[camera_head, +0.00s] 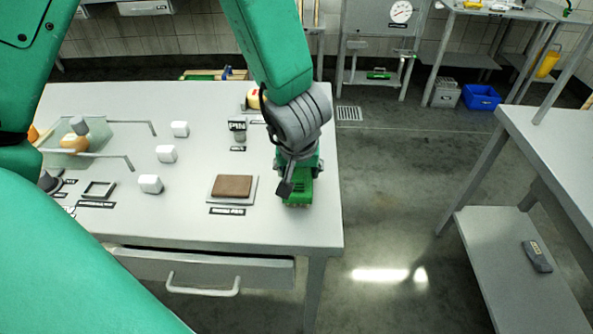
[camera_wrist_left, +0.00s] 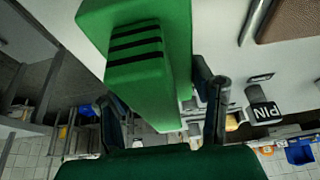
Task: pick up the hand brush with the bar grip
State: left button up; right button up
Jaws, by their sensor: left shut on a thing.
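The green hand brush (camera_head: 299,192) is at the right edge of the table, beside the brown pad. My left gripper (camera_head: 289,180) comes down on it from above and is shut on it. In the left wrist view the green brush (camera_wrist_left: 150,60), with black bands across a raised part, runs between the two dark fingers of my left gripper (camera_wrist_left: 165,115). I cannot tell whether the brush touches the table or hangs just above it. My right gripper is not in view.
The table (camera_head: 180,222) holds several white blocks (camera_head: 166,154), a brown pad on a board (camera_head: 232,187), a dark PIN-labelled block (camera_head: 237,131) and a clear tray (camera_head: 105,137). To the right, beyond open floor, stands another table (camera_head: 555,150) with a lower shelf.

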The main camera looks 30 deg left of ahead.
pick_arm(q)
jog(key=r+p, duration=0.2)
jog(key=r, duration=0.3)
jog(key=shift+w+d+p, duration=0.15)
jog(key=shift+d+p, duration=0.1)
jog(key=shift+p, duration=0.15)
jog(key=r+p, duration=0.1)
jog(key=r, duration=0.1)
jog(key=a+r+p, duration=0.1)
jog(key=r+p, duration=0.1)
jog(key=shift+r, duration=0.1)
jog(key=shift+a+r+p, duration=0.1)
jog(key=shift+r+p, duration=0.25)
jog(key=shift+r, duration=0.15)
jog(key=shift+d+r, duration=0.15)
jog(key=shift+d, duration=0.2)
jog(key=o, duration=0.7)
jog(key=shift+d, duration=0.1)
jog(key=shift+c, duration=0.2)
jog(key=c, duration=0.4)
